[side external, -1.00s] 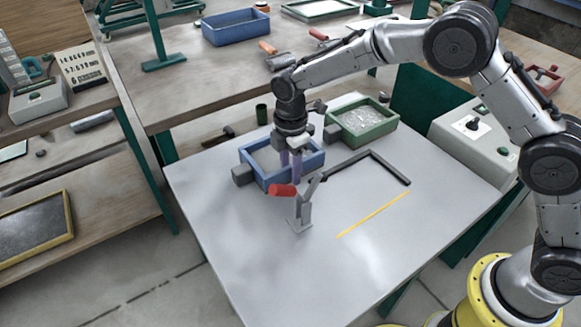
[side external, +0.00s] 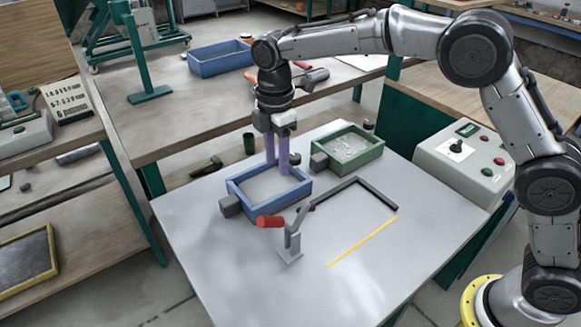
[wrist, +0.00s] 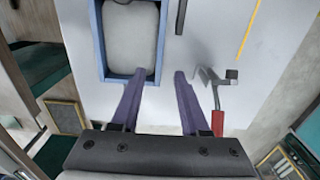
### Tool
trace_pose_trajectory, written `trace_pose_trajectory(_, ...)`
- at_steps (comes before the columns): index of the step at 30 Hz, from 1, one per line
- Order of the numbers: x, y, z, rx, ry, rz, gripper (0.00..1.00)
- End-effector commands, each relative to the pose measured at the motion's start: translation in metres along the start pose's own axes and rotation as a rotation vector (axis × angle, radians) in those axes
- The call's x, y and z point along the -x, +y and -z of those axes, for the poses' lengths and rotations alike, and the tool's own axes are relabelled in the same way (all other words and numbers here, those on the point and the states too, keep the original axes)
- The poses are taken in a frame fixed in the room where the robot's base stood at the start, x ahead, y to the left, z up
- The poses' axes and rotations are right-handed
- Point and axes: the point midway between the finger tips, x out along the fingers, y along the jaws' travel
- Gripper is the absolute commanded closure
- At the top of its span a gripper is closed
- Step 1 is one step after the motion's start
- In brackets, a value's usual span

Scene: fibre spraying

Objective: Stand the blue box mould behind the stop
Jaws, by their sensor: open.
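The blue box mould (side external: 247,208) lies flat on the grey table, with pale grey material inside and a grey block on its left side. The stop (side external: 350,186), a dark angled bar, lies to its right, apart from the mould. My gripper (side external: 277,172) is open and empty, pointing down above the mould. In the wrist view my gripper's fingertips (wrist: 159,74) are spread on either side of the mould's near right corner (wrist: 160,45). Part of the dark bar (wrist: 180,15) shows at the top there. The mould's far wall is partly hidden by the fingers in the side view.
A red-handled clamp (side external: 290,240) stands in front of the mould. It also shows in the wrist view (wrist: 217,118). A green box (side external: 350,157) stands behind the stop bar. A yellow line (side external: 362,241) marks the table at right. The front table area is bare.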

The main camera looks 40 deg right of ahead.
Motion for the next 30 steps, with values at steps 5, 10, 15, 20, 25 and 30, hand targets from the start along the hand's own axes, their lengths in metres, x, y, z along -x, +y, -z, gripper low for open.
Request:
trace_pose_trajectory(5, 0.003, 0.0, 0.0, 0.0, 0.0, 0.0, 0.55)
trace_pose_trajectory(10, 0.011, -0.004, -0.006, -0.032, 0.004, -0.011, 0.55)
trace_pose_trajectory(15, 0.051, -0.033, -0.04, -0.223, 0.031, -0.069, 0.55)
trace_pose_trajectory(20, 0.091, -0.086, -0.084, -0.5, 0.078, -0.145, 0.55)
trace_pose_trajectory(25, 0.112, -0.15, -0.123, -0.794, 0.141, -0.22, 0.55)
trace_pose_trajectory(30, 0.113, -0.219, -0.153, -1.083, 0.222, -0.291, 0.55)
